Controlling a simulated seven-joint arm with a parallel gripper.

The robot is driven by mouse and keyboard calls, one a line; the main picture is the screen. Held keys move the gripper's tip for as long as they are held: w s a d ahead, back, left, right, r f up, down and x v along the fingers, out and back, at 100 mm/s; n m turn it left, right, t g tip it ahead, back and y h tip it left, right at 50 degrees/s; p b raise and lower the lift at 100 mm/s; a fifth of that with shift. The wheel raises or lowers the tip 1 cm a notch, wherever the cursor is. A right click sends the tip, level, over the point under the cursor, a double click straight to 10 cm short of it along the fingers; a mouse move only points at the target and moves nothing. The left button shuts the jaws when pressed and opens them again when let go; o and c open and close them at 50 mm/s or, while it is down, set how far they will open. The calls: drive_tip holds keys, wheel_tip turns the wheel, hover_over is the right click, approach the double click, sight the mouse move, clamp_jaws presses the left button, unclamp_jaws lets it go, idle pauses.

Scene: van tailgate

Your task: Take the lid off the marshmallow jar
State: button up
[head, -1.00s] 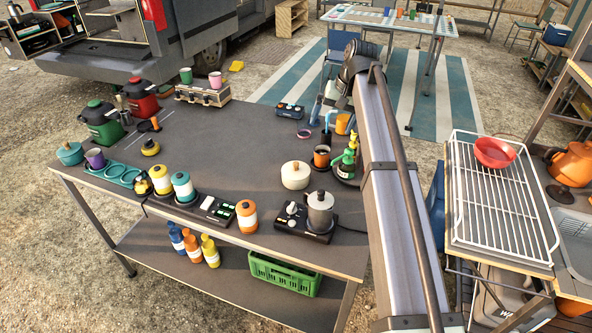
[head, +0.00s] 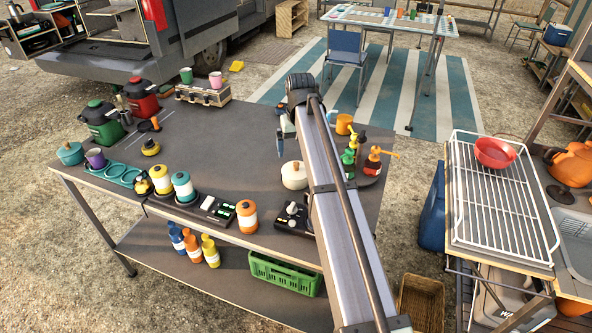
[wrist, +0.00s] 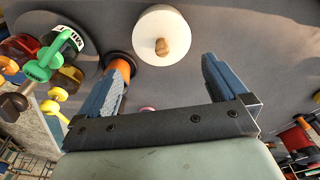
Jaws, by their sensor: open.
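A cream round jar (head: 294,179) with a pale lid stands on the dark table, just left of my arm; I take it for the marshmallow jar. In the wrist view its round cream lid (wrist: 145,42) with a wooden knob (wrist: 162,47) shows beyond my fingertips, near the top edge. The lid is on the jar. My gripper (wrist: 163,75) has two blue fingers spread apart with nothing between them. In the head view the gripper (head: 281,142) is above the table, behind the jar and apart from it.
Pump bottles (head: 350,155) stand on a round tray right of my arm. An orange-and-white canister (head: 246,216) and a stove (head: 292,216) are in front.

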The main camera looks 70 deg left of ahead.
sight(296, 163)
drive_tip(key=shift+s+a+f, duration=0.1)
drive_tip(key=shift+a+f, duration=0.05)
drive_tip(key=shift+f, duration=1.05)
drive_tip(key=shift+a+f, duration=0.15)
drive_tip(key=shift+f, duration=1.1)
drive_tip(key=shift+s+a+f, duration=0.1)
drive_tip(key=shift+a+f, duration=0.05)
drive_tip(key=shift+f, duration=1.05)
drive_tip(key=shift+c, duration=0.3)
drive_tip(key=shift+d, duration=0.1)
drive_tip(key=c, duration=1)
drive_tip(key=shift+c, duration=0.2)
